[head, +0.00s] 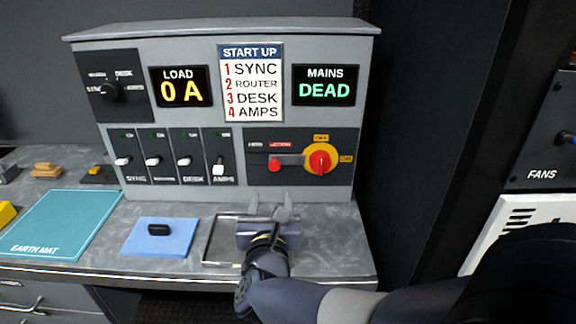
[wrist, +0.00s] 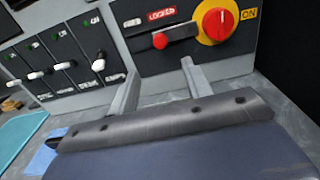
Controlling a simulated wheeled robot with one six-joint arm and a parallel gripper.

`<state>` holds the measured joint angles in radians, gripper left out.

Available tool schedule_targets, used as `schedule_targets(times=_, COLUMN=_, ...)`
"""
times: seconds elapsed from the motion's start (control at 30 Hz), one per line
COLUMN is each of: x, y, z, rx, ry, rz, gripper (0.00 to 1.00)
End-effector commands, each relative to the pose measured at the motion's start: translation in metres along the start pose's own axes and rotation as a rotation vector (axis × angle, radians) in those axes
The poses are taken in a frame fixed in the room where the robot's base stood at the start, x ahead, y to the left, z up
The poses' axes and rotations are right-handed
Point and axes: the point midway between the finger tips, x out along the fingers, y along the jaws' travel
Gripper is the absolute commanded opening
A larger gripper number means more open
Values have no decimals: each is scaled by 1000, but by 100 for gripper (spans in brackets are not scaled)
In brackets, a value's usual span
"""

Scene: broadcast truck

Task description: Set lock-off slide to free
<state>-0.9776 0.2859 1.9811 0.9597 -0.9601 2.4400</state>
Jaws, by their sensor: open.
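The lock-off slide has a red knob (head: 275,163) on the dark panel at the right of the console; it also shows in the wrist view (wrist: 160,40). The knob sits below the red LOCKED label (wrist: 161,15). A grey bar runs from it rightward toward the red rotary switch (head: 320,160) on its yellow plate. A small pale label (wrist: 132,22) lies left of LOCKED; its text is too small to read. My gripper (head: 269,208) is open and empty, in front of and below the slide. Its fingers (wrist: 160,78) point at the panel, apart from the knob.
Several white-knobbed sliders (head: 185,160) stand left of the slide. The MAINS display (head: 324,85) reads DEAD and the LOAD display (head: 181,87) reads 0 A. A metal-rimmed tray (head: 220,240), blue pad (head: 145,246) and earth mat (head: 62,222) lie on the bench. A dark wall stands right.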

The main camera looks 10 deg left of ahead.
Motion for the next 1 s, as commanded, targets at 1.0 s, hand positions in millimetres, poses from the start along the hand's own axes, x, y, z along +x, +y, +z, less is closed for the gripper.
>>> schedule_targets(times=1.0, x=108, y=0, z=1, rx=23, ry=-7, rz=-6, gripper=47)
